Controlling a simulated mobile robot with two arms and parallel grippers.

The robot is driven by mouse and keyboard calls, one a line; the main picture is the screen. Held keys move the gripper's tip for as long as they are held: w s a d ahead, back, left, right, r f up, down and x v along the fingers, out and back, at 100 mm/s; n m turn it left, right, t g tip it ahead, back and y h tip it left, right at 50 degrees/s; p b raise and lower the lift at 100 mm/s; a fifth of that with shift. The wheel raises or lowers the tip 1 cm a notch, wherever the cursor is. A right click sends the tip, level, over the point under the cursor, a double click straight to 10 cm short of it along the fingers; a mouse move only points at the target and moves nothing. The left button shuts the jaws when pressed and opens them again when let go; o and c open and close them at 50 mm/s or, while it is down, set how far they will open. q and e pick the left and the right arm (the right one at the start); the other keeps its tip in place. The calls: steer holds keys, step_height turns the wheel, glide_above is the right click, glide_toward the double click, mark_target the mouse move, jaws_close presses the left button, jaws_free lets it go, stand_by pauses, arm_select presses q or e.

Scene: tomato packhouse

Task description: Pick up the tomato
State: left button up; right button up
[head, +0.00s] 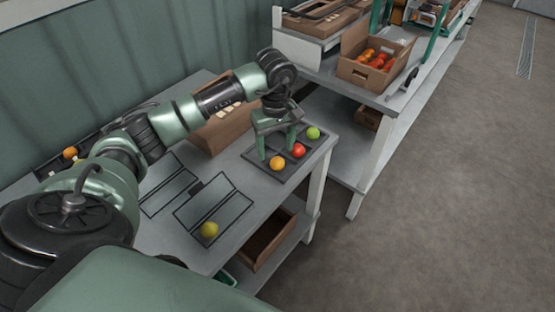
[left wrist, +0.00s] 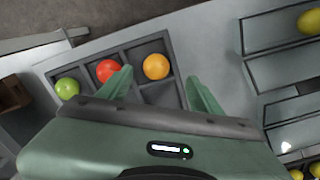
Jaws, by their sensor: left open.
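My left gripper (head: 277,152) is open and empty, pointing down over a dark divided tray (head: 262,174). An orange tomato (head: 277,163), a red tomato (head: 298,150) and a green tomato (head: 313,133) sit in separate compartments of it. In the left wrist view, the orange tomato (left wrist: 155,66) appears between the fingertips (left wrist: 158,76), slightly beyond them. The red tomato (left wrist: 108,71) is partly covered by the left finger there. The green tomato (left wrist: 67,88) is farther left. A yellow tomato (head: 209,230) lies in another tray nearer me. My right gripper is not in view.
A cardboard box (head: 222,130) stands behind the divided tray on the grey table (head: 165,236). A second bench at the back right holds a carton (head: 358,72) of red and orange tomatoes. The floor on the right is clear.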

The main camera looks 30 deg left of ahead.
mark_target(277, 159)
arm_select(q)
steer(key=shift+w+f+p, duration=0.2)
steer(key=shift+f+p, duration=0.4)
steer(key=shift+f, duration=0.65)
step_height(277, 159, down, 3)
steer(key=shift+w+r, duration=0.1)
steer(key=shift+r, duration=0.05)
steer(key=shift+c, duration=1.3)
steer(key=c, duration=0.7)
steer(key=shift+c, duration=0.2)
steer(key=shift+w+r, duration=0.1)
steer(key=shift+r, duration=0.6)
step_height(277, 159, up, 18)
steer(key=b, duration=0.2)
steer(key=s+d+f+m, duration=0.3)
steer(key=s+d+m, duration=0.3)
steer(key=s, duration=0.1)
steer(key=s+d+f+m, duration=0.4)
steer(key=s+d+m, duration=0.1)
steer(key=s+d, duration=0.2)
steer(key=shift+s+d+f+m, duration=0.3)
steer(key=shift+s+m, duration=0.1)
steer(key=shift+s, duration=0.1)
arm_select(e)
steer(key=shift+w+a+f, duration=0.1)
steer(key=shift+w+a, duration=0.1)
